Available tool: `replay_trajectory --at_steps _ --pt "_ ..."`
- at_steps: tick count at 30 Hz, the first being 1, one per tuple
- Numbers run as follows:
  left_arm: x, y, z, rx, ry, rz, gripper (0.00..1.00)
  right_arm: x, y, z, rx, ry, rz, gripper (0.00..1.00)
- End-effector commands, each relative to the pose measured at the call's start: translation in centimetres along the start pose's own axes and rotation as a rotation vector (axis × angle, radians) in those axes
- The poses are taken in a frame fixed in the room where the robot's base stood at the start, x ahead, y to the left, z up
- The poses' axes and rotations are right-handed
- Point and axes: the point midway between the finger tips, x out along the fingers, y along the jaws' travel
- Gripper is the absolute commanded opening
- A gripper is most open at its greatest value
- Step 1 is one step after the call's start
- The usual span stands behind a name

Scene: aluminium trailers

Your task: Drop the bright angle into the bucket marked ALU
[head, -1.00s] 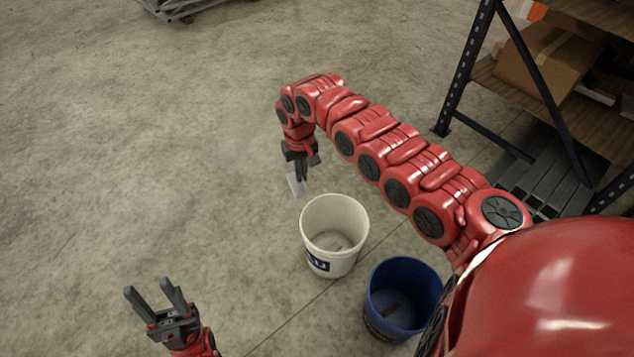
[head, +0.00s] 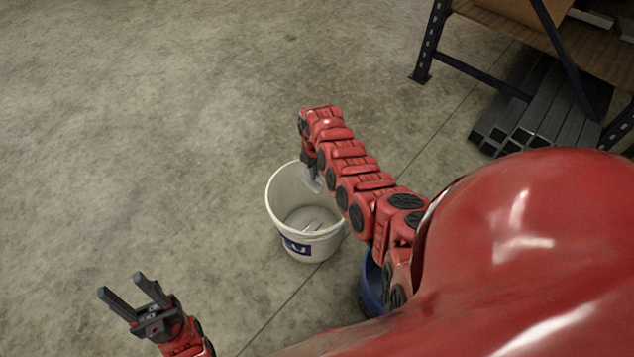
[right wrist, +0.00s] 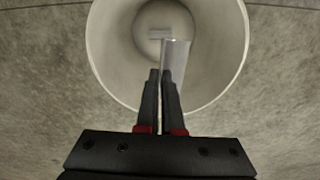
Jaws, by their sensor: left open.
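The white bucket (head: 283,220) stands on the floor, with a dark blue label (head: 296,246) that reads partly as "LU". Pale metal pieces (head: 308,218) lie on its bottom. My right gripper (head: 312,172) is at the bucket's mouth, pointing down into it. In the right wrist view my right gripper (right wrist: 163,75) is shut on the bright angle (right wrist: 175,62), a shiny pale piece that extends beyond the fingertips over the bucket's inside. The bright angle also shows in the head view (head: 313,184). My left gripper (head: 128,294) is open and empty, left of the bucket.
A blue bucket (head: 374,287) stands right of the white one, mostly hidden behind my right arm. A shelf rack (head: 428,45) with dark square tubes (head: 535,115) below stands at upper right. The floor at left is clear.

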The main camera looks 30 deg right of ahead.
Motion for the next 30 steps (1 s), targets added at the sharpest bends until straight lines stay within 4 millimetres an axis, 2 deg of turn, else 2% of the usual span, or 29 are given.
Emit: replay_trajectory --at_steps 1,8,19,29,30 --pt "-0.7 0.0 0.1 0.000 0.001 0.000 0.50 1.0 0.2 0.3 -0.004 0.001 0.000 0.00" --pt "-1.8 0.1 0.3 0.000 0.000 0.000 0.50 2.4 0.5 0.6 -0.011 0.001 0.000 0.00" --pt "-5.9 0.3 1.0 0.000 0.000 0.000 0.50 6.9 0.4 0.7 -0.010 -0.001 -0.002 0.00" --pt "-6.2 0.3 1.0 0.000 0.000 0.000 0.50 7.2 0.4 0.6 -0.010 0.000 -0.001 0.00" --pt "-6.2 0.3 1.0 0.000 0.000 0.000 0.50 7.2 0.4 0.6 -0.010 0.000 -0.001 0.06"
